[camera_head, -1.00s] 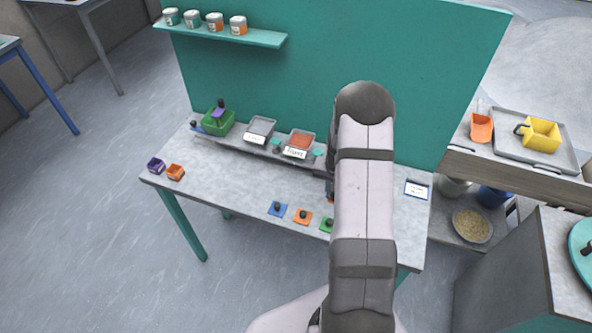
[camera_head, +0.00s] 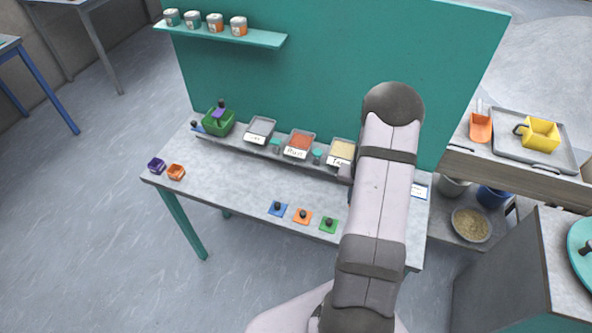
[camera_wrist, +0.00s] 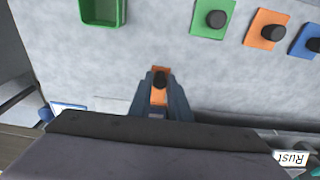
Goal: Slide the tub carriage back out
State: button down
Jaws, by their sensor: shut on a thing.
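My gripper (camera_wrist: 160,92) is shut on a narrow orange piece with a black knob (camera_wrist: 159,80), over the right part of the bench. In the head view my arm hides the fingertips and this piece. A green tub (camera_wrist: 103,12) stands near the bench's front edge in the wrist view, apart from the gripper; my arm hides it in the head view. Another green tub (camera_head: 213,126) with a purple thing in it stands at the left end of the back ledge (camera_head: 266,154). I cannot tell which part is the carriage.
Labelled trays hold grey (camera_head: 261,128), rust (camera_head: 300,141) and pale yellow (camera_head: 342,151) powder. Blue (camera_head: 277,211), orange (camera_head: 301,218) and green (camera_head: 326,227) knobbed plates lie at the front. The bench middle (camera_head: 245,182) is clear.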

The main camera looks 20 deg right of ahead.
jog(key=shift+s+d, duration=3.2)
jog(key=shift+d, duration=0.05)
jog(key=c, duration=1.8)
grip_release()
jog(key=shift+s+d, duration=0.1)
jog(key=shift+o, duration=0.2)
jog(key=shift+r, duration=0.15)
notch_tip(320, 180, up, 7)
jog(key=p, duration=0.5)
jog(key=shift+p, duration=0.3)
jog(key=shift+r, duration=0.1)
